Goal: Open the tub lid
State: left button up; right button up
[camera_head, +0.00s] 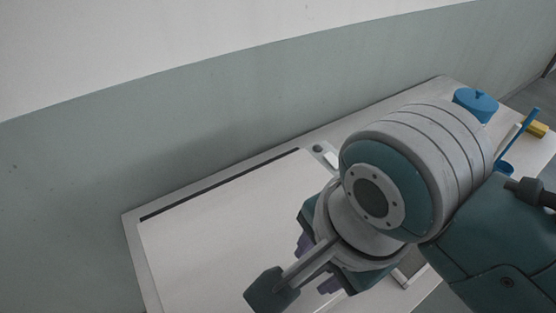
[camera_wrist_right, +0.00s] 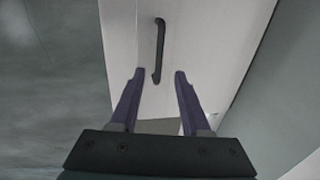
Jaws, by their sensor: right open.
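The tub lid (camera_head: 220,225) is a wide white panel in the head view. It appears to lie flat and closed, with a dark strip (camera_head: 215,185) along its back edge. My right arm covers its right front part. In the right wrist view a dark bar handle (camera_wrist_right: 159,50) stands out on a white panel (camera_wrist_right: 205,40). My right gripper (camera_wrist_right: 159,73) is open and empty, its purple fingers on either side of the handle's near end in the picture. I cannot tell whether they reach around it or touch it. My left gripper is not in view.
A blue lidded pot (camera_head: 475,103), a blue cup with a stick (camera_head: 504,168) and a yellow block (camera_head: 538,129) stand at the far right of the worktop (camera_head: 432,92). A wall (camera_head: 90,180) runs close behind the tub.

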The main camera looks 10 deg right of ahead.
aim_at(300, 283)
jog(key=f, duration=0.3)
jog(key=w+f+b, duration=0.1)
jog(key=f, duration=0.2)
jog(key=f+b, duration=0.1)
jog(key=f, duration=0.1)
jog(key=shift+w+a+f, duration=0.25)
jog(key=shift+a+f, duration=0.15)
jog(key=shift+c, duration=0.2)
grip_shut()
jog(key=shift+d, duration=0.1)
dwell(0.7)
